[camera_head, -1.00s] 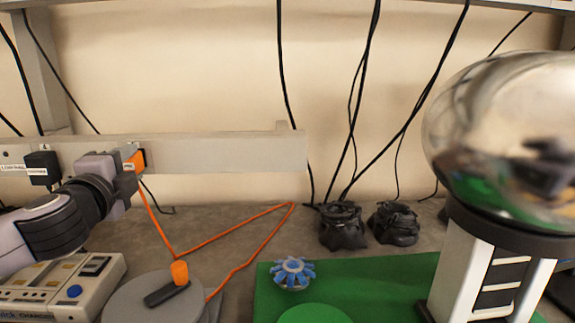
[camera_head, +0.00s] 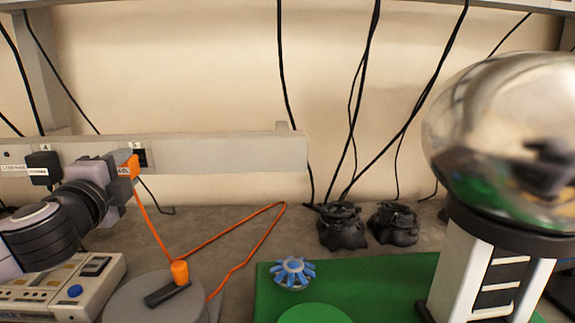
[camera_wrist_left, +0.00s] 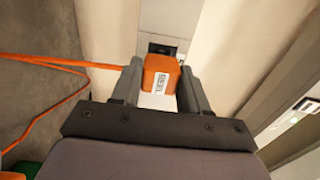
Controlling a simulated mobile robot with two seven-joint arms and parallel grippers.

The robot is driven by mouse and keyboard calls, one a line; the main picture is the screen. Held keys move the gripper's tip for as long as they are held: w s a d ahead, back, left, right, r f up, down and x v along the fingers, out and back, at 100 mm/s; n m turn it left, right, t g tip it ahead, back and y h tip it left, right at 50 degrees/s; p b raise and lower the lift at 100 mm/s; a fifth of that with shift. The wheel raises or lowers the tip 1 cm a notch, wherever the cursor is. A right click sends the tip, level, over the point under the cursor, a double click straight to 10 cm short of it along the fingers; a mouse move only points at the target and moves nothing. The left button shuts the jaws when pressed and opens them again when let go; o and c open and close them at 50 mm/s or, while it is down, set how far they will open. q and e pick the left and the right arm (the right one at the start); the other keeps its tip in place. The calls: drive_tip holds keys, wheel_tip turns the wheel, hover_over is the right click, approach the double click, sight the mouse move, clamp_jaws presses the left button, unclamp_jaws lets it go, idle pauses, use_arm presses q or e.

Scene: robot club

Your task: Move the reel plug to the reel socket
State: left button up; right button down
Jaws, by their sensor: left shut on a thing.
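The orange reel plug (camera_head: 130,166) has a white label and is held between the fingers of my left gripper (camera_head: 121,169). In the left wrist view the plug (camera_wrist_left: 161,72) sits between both fingers of the left gripper (camera_wrist_left: 160,84), its label reading REEL. The dark reel socket (camera_head: 141,157) is on the pale wall rail, just right of and behind the plug. It also shows beyond the plug in the wrist view (camera_wrist_left: 163,48), partly covered. The plug looks close in front of the socket; I cannot tell whether they touch. My right gripper is out of view.
An orange cord (camera_head: 240,263) runs from the plug across the bench by the grey reel (camera_head: 133,305). A black plug (camera_head: 43,166) sits on the rail (camera_head: 230,153) to the left. A charger box (camera_head: 85,290) stands below my left arm. A green mat (camera_head: 370,275) lies right.

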sight(122, 172)
use_arm(q)
drive_tip(key=shift+s, duration=0.15)
drive_tip(key=shift+s+d, duration=0.1)
drive_tip(key=shift+s, duration=1.55)
drive_tip(key=o, duration=0.4)
drive_tip(key=shift+c, duration=1.1)
drive_tip(key=shift+w, duration=0.1)
